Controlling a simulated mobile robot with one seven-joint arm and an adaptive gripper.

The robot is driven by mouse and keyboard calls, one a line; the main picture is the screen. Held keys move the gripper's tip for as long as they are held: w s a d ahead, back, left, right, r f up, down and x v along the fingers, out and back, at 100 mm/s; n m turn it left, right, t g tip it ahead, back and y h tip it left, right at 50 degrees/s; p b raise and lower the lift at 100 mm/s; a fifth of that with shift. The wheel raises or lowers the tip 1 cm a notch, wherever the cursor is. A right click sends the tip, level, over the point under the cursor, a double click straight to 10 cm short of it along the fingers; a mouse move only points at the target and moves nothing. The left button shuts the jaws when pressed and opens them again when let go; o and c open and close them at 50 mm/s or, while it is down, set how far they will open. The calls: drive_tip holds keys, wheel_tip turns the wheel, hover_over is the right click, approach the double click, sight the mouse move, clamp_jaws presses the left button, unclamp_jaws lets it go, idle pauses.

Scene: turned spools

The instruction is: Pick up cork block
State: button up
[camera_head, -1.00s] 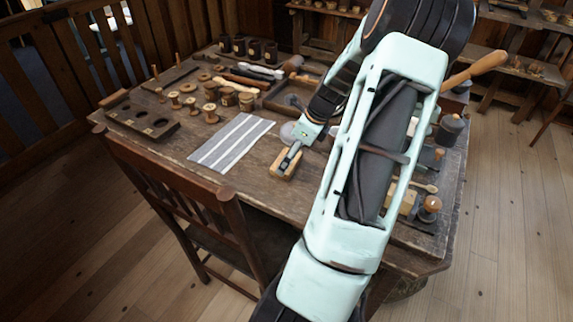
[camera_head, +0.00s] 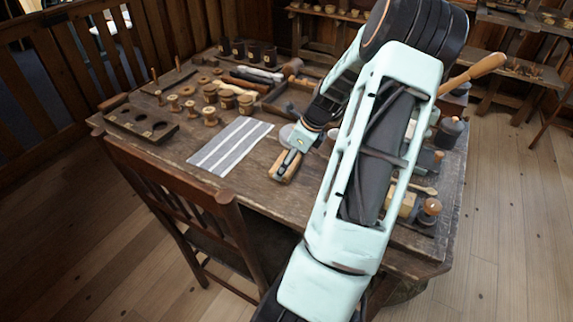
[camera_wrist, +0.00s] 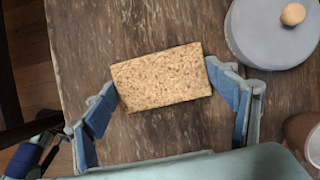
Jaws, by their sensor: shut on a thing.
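The cork block (camera_wrist: 162,78) is a tan, speckled rectangle between the two blue fingertips of my gripper (camera_wrist: 160,92) in the wrist view. The fingertips meet its left and right ends, and my gripper is shut on it. In the head view my gripper (camera_head: 287,160) points down at the table's front part, with the block (camera_head: 283,173) at its tip. I cannot tell whether the block touches the table or is just above it.
A round grey lidded thing (camera_wrist: 268,35) is close by at the right of the block. A striped cloth (camera_head: 230,145) lies left of my gripper, with several wooden spools (camera_head: 210,115) beyond it. A chair (camera_head: 190,195) stands at the table's front edge.

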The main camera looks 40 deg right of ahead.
drive_tip(key=shift+r, duration=0.1)
wheel_tip(320, 180, up, 4)
drive_tip(key=shift+s+f+p, duration=0.1)
drive_tip(key=shift+f+p, duration=0.15)
drive_tip(key=shift+p, duration=0.05)
drive_tip(key=s+a+r+p, duration=0.1)
drive_tip(key=s+a+r, duration=0.4)
drive_tip(key=s+r, duration=0.4)
drive_tip(key=shift+s+r, duration=0.2)
drive_tip(key=shift+s, duration=1.75)
drive_tip(key=o, duration=0.4)
drive_tip(key=c, duration=0.3)
